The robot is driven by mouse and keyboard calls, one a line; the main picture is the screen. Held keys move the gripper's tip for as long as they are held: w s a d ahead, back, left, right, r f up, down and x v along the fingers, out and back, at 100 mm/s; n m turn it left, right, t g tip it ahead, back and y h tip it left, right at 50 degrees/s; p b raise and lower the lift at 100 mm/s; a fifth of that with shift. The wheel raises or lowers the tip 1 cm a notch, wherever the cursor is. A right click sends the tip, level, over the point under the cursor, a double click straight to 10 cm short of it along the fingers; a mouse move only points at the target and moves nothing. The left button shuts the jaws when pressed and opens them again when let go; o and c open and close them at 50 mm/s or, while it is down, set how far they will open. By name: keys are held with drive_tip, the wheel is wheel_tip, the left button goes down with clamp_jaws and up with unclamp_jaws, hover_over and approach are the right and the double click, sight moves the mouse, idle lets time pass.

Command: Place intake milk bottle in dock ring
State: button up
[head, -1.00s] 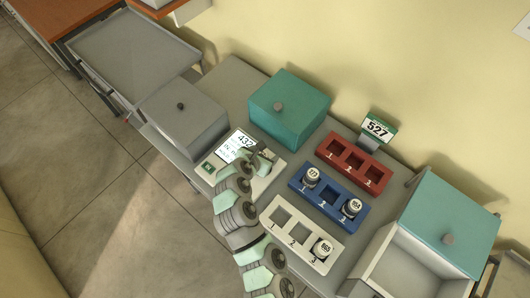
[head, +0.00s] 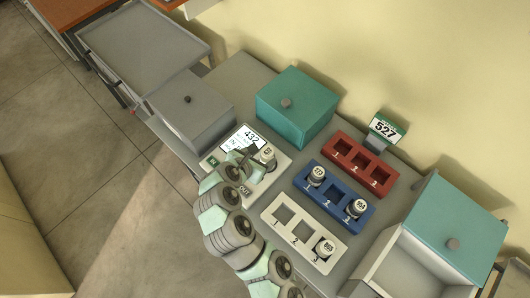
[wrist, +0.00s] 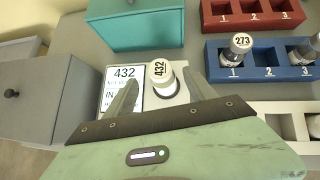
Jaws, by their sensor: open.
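A white-capped bottle marked 432 (head: 267,154) stands upright on the right part of the pale dock panel (head: 272,176), beside the screen (head: 243,141) that reads 432. In the wrist view the bottle (wrist: 162,76) shows between and beyond the fingertips, with a clear gap on each side. The bottle hides the dock ring, so I cannot tell how it sits in it. My gripper (head: 243,157) is open and empty, just left of the bottle in the head view; it also shows in the wrist view (wrist: 160,85).
Right of the dock are red (head: 358,166), blue (head: 333,195) and white (head: 303,232) racks; the blue and white ones hold bottles. A teal box (head: 297,105) stands behind the dock, a grey box (head: 190,108) left. An open teal-lidded box (head: 440,240) stands far right.

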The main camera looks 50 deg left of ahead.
drive_tip(key=shift+p+v, duration=0.35)
drive_tip(key=shift+v, duration=0.9)
